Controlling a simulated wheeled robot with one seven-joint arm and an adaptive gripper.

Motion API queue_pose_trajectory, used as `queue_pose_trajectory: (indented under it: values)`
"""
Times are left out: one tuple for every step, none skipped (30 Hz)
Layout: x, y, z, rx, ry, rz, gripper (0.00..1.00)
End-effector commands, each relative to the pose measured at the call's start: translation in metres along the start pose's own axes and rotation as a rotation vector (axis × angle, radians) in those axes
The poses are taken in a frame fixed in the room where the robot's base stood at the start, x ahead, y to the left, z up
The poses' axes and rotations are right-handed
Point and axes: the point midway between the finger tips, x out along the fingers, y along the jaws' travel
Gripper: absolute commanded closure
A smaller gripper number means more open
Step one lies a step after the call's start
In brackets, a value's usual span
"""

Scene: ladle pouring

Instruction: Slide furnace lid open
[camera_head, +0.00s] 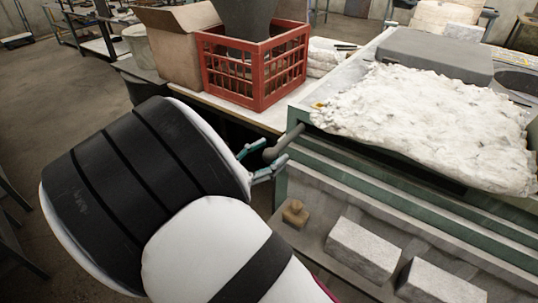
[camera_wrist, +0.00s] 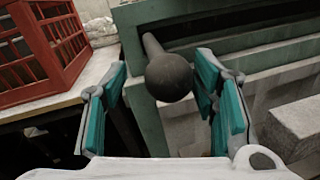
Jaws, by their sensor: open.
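The furnace lid is a rough white slab (camera_head: 425,125) on top of the green furnace (camera_head: 400,190) in the head view. A grey handle with a round knob (camera_head: 273,153) sticks out from the furnace's left end. In the wrist view the dark ball knob (camera_wrist: 169,78) and its rod show near the middle. My gripper (camera_head: 262,162) is at the knob in the head view. In the wrist view my open gripper (camera_wrist: 160,100) has its teal-padded fingers on either side of the knob, with gaps visible on both sides. The fingers do not close on it.
A red crate (camera_head: 255,65) and a cardboard box (camera_head: 178,40) stand on a table (camera_head: 260,117) behind my gripper. A grey block (camera_head: 435,55) lies behind the lid. Pale bricks (camera_head: 362,250) and a small brown object (camera_head: 295,213) rest on a lower shelf at front.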

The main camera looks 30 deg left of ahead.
Motion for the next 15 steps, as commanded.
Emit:
queue_pose_trajectory:
  values:
    - [0.001, -0.001, 0.000, 0.000, -0.001, -0.002, 0.46]
    - [0.001, -0.001, 0.000, -0.001, -0.001, -0.003, 0.46]
    - [0.001, -0.001, 0.000, -0.001, -0.002, -0.003, 0.46]
    - [0.001, -0.001, 0.000, -0.001, -0.002, -0.004, 0.46]
    - [0.001, -0.001, 0.000, -0.001, -0.002, -0.004, 0.46]
    - [0.000, -0.001, 0.000, -0.001, -0.002, -0.004, 0.46]
    - [-0.002, -0.001, 0.000, -0.001, -0.002, -0.004, 0.46]
    - [-0.004, -0.001, 0.000, -0.001, -0.002, -0.004, 0.46]
    - [-0.008, -0.001, 0.000, -0.001, -0.002, -0.004, 0.46]
    - [-0.012, -0.001, 0.000, -0.001, -0.002, -0.004, 0.46]
    - [-0.016, -0.001, 0.000, -0.001, -0.001, -0.004, 0.46]
    - [-0.023, -0.001, 0.000, -0.001, 0.000, -0.002, 0.46]
    - [-0.029, -0.001, 0.000, -0.001, 0.000, -0.001, 0.46]
    - [-0.035, -0.001, 0.000, -0.001, -0.001, -0.001, 0.46]
    - [-0.043, -0.001, 0.000, 0.000, -0.001, -0.002, 0.46]
